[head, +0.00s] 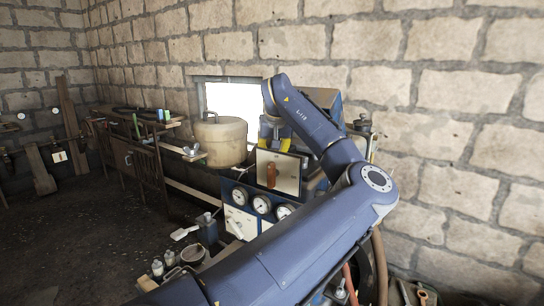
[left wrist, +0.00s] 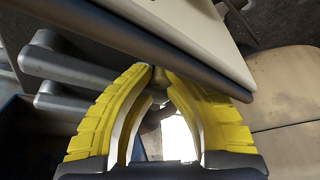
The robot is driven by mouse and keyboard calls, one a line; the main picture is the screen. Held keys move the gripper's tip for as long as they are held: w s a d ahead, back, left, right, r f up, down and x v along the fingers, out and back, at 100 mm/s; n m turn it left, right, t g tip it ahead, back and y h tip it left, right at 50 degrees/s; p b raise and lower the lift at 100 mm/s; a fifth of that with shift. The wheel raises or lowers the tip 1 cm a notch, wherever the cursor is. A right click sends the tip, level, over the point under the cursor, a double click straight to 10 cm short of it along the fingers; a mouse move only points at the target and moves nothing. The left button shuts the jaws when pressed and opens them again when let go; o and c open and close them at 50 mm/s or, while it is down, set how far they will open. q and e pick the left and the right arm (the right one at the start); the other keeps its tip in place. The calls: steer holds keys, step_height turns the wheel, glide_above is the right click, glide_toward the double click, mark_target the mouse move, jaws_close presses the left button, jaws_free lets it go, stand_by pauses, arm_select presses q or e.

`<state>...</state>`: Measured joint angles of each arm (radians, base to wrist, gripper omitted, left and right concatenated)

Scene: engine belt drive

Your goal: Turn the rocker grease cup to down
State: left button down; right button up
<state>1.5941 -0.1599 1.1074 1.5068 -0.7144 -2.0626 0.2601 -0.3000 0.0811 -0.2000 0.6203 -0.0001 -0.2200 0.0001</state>
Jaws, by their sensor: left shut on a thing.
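My left gripper (head: 273,141) is at the upper part of the blue engine unit, just above a pale panel with a brown handle. In the left wrist view, its yellow fingers (left wrist: 157,73) close at their tips on a small dull part (left wrist: 160,84), which looks to be the rocker grease cup. The fingers hide most of this part, so its setting cannot be told. A dark bar edging a pale panel (left wrist: 185,30) crosses right beside the fingertips. My right gripper is not in view.
A beige tank (head: 221,141) stands left of the gripper, before a bright window. White gauges (head: 262,204) line the engine front below. Grey rounded levers or pipes (left wrist: 85,65) lie left of the fingers. A workbench (head: 135,140) is farther left, with open floor before it.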

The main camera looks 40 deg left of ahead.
arm_select(q)
steer(key=m+h, duration=0.1)
steer(key=m, duration=0.1)
steer(key=m+t, duration=0.1)
steer(key=m, duration=0.2)
steer(key=shift+a+r+h, duration=0.1)
steer(key=shift+r+h, duration=0.05)
steer(key=shift+h, duration=0.25)
steer(key=shift+w+m, duration=0.1)
steer(key=shift+m, duration=0.2)
steer(key=c, duration=1.2)
jaws_free()
steer(key=shift+c, duration=0.2)
steer(key=v, duration=1.1)
steer(key=shift+s+r, duration=0.3)
